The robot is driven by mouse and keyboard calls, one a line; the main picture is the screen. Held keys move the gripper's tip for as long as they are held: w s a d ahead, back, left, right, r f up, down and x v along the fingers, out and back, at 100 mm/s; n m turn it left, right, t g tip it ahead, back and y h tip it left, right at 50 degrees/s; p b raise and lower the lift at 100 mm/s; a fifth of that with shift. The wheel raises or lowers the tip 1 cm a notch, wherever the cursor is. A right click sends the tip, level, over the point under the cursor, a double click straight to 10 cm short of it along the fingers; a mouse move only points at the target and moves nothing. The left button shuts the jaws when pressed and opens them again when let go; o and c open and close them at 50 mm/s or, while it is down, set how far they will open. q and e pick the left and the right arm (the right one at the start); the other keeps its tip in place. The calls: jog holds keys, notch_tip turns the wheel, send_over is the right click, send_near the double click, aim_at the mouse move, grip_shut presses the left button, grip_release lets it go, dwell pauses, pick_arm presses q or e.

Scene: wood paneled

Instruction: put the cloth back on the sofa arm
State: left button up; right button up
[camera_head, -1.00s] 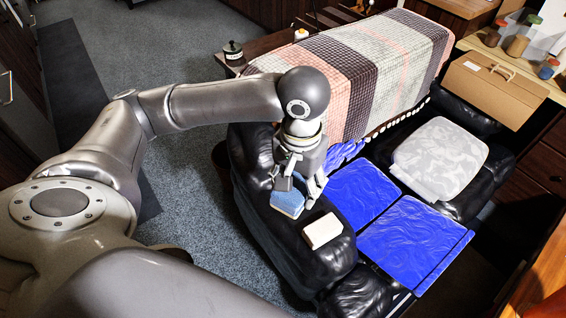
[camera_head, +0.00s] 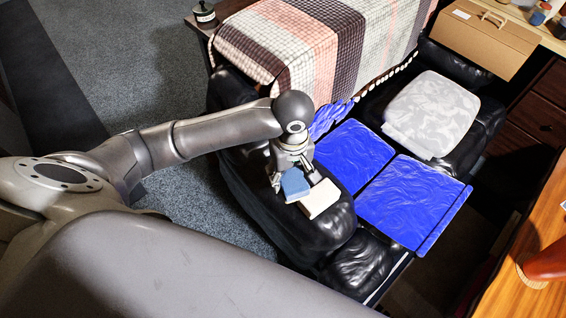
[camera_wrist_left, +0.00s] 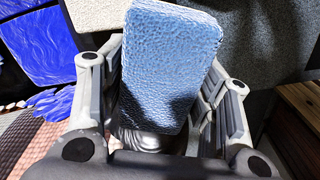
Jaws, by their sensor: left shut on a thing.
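The blue cloth (camera_head: 295,185) is a folded, sponge-like block. My left gripper (camera_head: 293,175) is shut on it, above the black sofa arm (camera_head: 325,236). In the left wrist view the cloth (camera_wrist_left: 170,62) stands between the two fingers and fills the middle. A cream block (camera_head: 319,200) lies on top of the sofa arm, just right of the cloth. The cloth overlaps its edge in the head view; I cannot tell if they touch, or if the cloth touches the arm. My right gripper is not in view.
Blue cushions (camera_head: 410,202) cover the seat right of the arm. A grey patterned cushion (camera_head: 435,108) lies farther back. A checked blanket (camera_head: 330,40) drapes over the sofa back. A cardboard box (camera_head: 485,38) and wooden table (camera_head: 545,235) stand at the right.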

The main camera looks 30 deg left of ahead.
pick_arm(q)
jog(key=w+a+f, duration=0.2)
jog(key=w, duration=0.1)
jog(key=w+a+f, duration=0.2)
jog(key=f, duration=0.1)
jog(key=w+a+f+b, duration=0.1)
jog(key=w+a+f, duration=0.1)
jog(key=w, duration=0.1)
jog(key=shift+w+a+f, duration=0.15)
jog(key=shift+w+f, duration=0.1)
jog(key=shift+w, duration=0.05)
jog(key=shift+w+a+f, duration=0.2)
jog(key=shift+w+f, duration=0.05)
jog(key=shift+f, duration=0.2)
jog(key=shift+w+a+f, duration=0.2)
jog(key=shift+f, duration=0.25)
notch_tip(320, 180, down, 3)
jog(key=shift+r+b, duration=0.15)
jog(key=shift+b, duration=0.25)
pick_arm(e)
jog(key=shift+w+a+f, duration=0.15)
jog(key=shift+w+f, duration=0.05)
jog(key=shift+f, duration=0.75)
pick_arm(q)
jog(key=o, duration=0.9)
